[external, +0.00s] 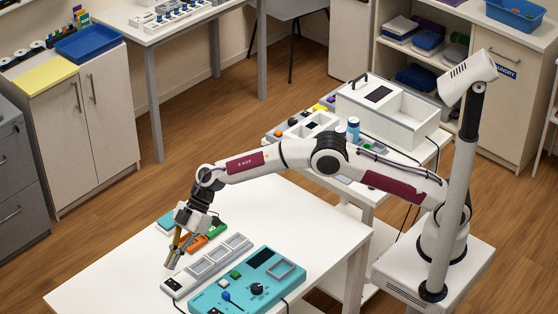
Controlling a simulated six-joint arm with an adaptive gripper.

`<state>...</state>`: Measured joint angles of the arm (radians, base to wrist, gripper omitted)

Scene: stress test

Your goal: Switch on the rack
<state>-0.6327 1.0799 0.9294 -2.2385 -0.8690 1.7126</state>
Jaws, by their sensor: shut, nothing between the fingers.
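A long pale grey rack-like unit (210,265) with several square bays lies on the white table (110,275). Its near left end carries small dark parts (173,283), too small to make out as a switch. I cannot tell for certain that this unit is the rack. My gripper (171,262) points down just left of the unit's near end, shut and empty. It appears apart from the unit, but its exact height is unclear.
A teal panel (257,290) with a dark screen, a black knob and a blue lever lies right of the grey unit. Orange (194,244), green and teal items lie behind my gripper, partly hidden by it. The table's left front is clear.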

